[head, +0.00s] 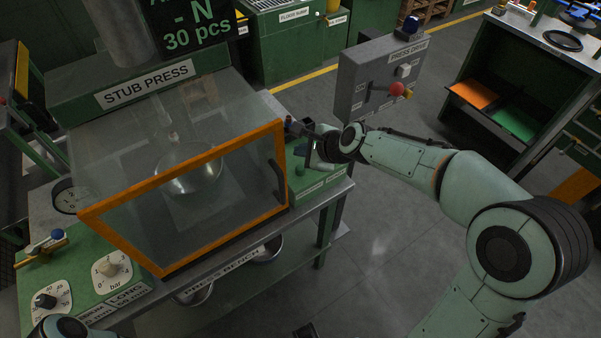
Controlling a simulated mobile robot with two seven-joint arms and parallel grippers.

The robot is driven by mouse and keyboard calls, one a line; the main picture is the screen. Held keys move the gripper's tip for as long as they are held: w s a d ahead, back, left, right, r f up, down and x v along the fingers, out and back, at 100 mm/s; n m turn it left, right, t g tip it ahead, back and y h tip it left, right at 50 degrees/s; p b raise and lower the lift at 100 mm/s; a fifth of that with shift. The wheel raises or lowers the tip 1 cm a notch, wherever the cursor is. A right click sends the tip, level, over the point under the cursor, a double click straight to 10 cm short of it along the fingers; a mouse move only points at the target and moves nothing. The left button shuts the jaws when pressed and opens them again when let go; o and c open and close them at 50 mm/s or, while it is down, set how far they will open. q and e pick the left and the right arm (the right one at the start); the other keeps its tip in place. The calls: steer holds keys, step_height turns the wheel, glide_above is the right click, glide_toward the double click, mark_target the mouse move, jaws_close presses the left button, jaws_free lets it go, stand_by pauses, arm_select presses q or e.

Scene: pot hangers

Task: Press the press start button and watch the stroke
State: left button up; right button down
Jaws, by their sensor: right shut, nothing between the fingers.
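The stub press (145,84) stands on the press bench, with an orange-framed clear guard (220,148) closed across its front. A round metal part (189,168) shows dimly behind the guard. A green panel (318,176) at the bench's right end carries a small green button (300,170) and two labels too small to read. My right gripper (296,128) is shut and empty, beside the guard's right edge and above the back of this panel. I cannot tell whether it touches anything. Of my left arm only a piece shows at the bottom left; its gripper is out of view.
A grey press drive box (372,75) with a red-knobbed lever (397,89) stands behind my right arm. Metal bowls (268,247) sit underneath. Floor (390,235) at the front right is clear.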

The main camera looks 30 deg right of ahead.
mark_target(303, 169)
arm_select(q)
steer(key=shift+s+f+b, duration=0.2)
steer(key=shift+f+b, duration=0.2)
steer(key=shift+f, duration=0.25)
steer(key=shift+s+f+b, duration=0.15)
steer(key=shift+f+b, duration=0.25)
steer(key=shift+f, duration=0.2)
arm_select(e)
steer(key=shift+f, duration=1.55)
arm_select(q)
steer(key=shift+f, duration=0.2)
arm_select(e)
steer(key=shift+f, duration=0.4)
arm_select(q)
steer(key=shift+s+f+b, duration=0.15)
steer(key=shift+f+b, duration=0.3)
steer(key=shift+b, duration=0.2)
arm_select(e)
steer(key=shift+f, duration=0.6)
arm_select(q)
steer(key=shift+r, duration=0.15)
arm_select(e)
steer(key=shift+r, duration=0.15)
arm_select(q)
steer(key=shift+w+r+p, duration=0.3)
steer(key=shift+r+p, duration=0.65)
steer(key=shift+p, duration=0.15)
arm_select(e)
steer(key=shift+r, duration=0.85)
steer(key=shift+r, duration=0.1)
